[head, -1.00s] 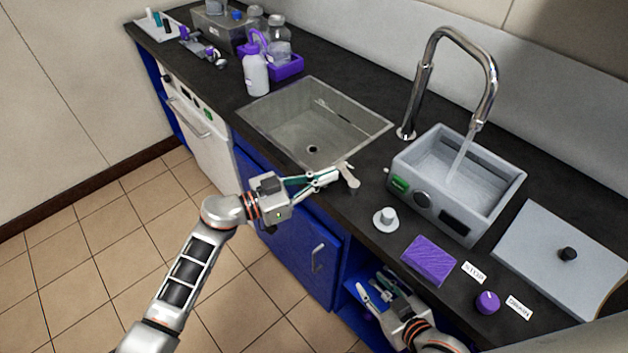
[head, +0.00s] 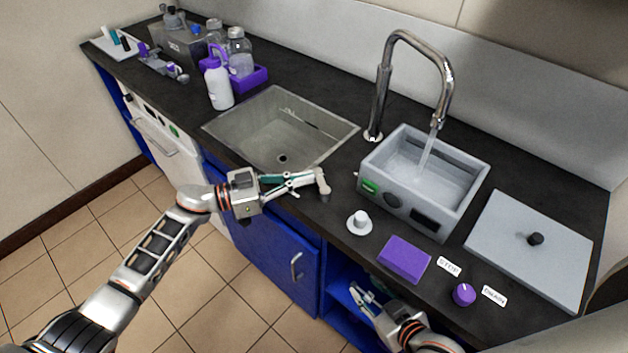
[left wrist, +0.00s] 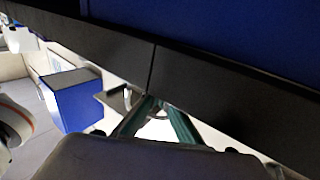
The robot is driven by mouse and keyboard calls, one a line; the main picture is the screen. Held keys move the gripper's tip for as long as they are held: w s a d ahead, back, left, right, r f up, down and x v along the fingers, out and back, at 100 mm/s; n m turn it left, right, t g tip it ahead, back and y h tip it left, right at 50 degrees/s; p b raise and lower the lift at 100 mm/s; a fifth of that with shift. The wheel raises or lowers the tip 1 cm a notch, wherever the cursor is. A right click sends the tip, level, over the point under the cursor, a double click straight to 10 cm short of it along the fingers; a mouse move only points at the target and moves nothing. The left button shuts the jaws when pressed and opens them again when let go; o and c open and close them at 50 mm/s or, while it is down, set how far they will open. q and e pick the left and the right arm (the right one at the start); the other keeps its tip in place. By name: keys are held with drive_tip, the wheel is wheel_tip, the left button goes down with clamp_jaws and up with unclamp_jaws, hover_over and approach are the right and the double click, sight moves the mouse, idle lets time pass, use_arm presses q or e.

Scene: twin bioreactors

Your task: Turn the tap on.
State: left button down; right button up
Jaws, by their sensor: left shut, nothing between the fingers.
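The chrome tap (head: 412,45) arches over the grey basin box (head: 395,210), and a thin stream of water (head: 425,152) runs from its spout into the box. A small pale lever on a post (head: 323,187) stands near the counter's front edge, right of the sink. My left gripper (head: 310,182) is shut and empty, its fingertips right at the lever; whether they touch it I cannot tell. Its teal fingers also show in the left wrist view (left wrist: 155,112), where the lever is not clear. My right gripper (head: 362,297) is open and empty, low in front of the counter.
An empty sink (head: 275,125) lies left of the lever. A small white knobbed lid (head: 359,222), a purple block (head: 404,259), a purple dial (head: 464,294) and a flat grey lid (head: 535,245) lie to the right.

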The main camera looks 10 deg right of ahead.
use_arm(q)
drive_tip(key=shift+w+d+r, duration=0.1)
drive_tip(key=shift+d, duration=0.15)
drive_tip(key=shift+a, duration=0.15)
